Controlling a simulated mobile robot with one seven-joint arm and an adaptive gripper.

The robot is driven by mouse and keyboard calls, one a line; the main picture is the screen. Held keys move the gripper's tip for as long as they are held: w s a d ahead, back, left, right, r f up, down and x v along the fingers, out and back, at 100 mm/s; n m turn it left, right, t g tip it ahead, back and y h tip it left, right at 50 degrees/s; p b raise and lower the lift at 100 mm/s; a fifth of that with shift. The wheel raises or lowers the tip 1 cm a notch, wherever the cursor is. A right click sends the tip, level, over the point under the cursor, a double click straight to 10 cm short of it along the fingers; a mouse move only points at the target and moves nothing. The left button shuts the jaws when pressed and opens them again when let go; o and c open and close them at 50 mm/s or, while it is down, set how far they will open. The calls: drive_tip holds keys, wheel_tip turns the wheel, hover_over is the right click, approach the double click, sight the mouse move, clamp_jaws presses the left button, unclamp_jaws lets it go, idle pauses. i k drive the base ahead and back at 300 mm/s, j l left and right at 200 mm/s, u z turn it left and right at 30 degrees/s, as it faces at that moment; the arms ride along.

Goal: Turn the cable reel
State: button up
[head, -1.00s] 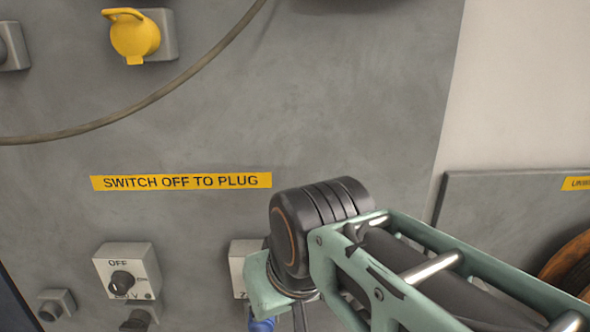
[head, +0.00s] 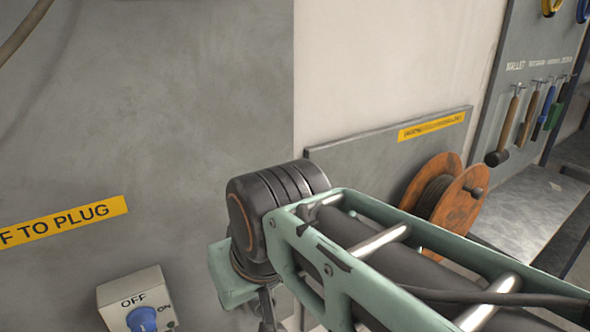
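The cable reel (head: 459,208) is an orange-brown disc with dark cable wound behind it and a small dark knob on its face. It is mounted at a grey panel on the wall, right of centre in the head view. My arm crosses the lower middle of the view and hides the reel's lower left part. My gripper is not visible; only the arm's links and a dark joint show. The arm's joint appears left of the reel in the picture.
A grey panel with a yellow label (head: 66,222) and an OFF/ON switch box (head: 138,298) with a blue knob fills the left. Mallets and other tools (head: 505,126) hang on a board at the right, above a grey bench (head: 530,205).

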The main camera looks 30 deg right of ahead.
sight(456, 211)
drive_tip(key=z, duration=2.2)
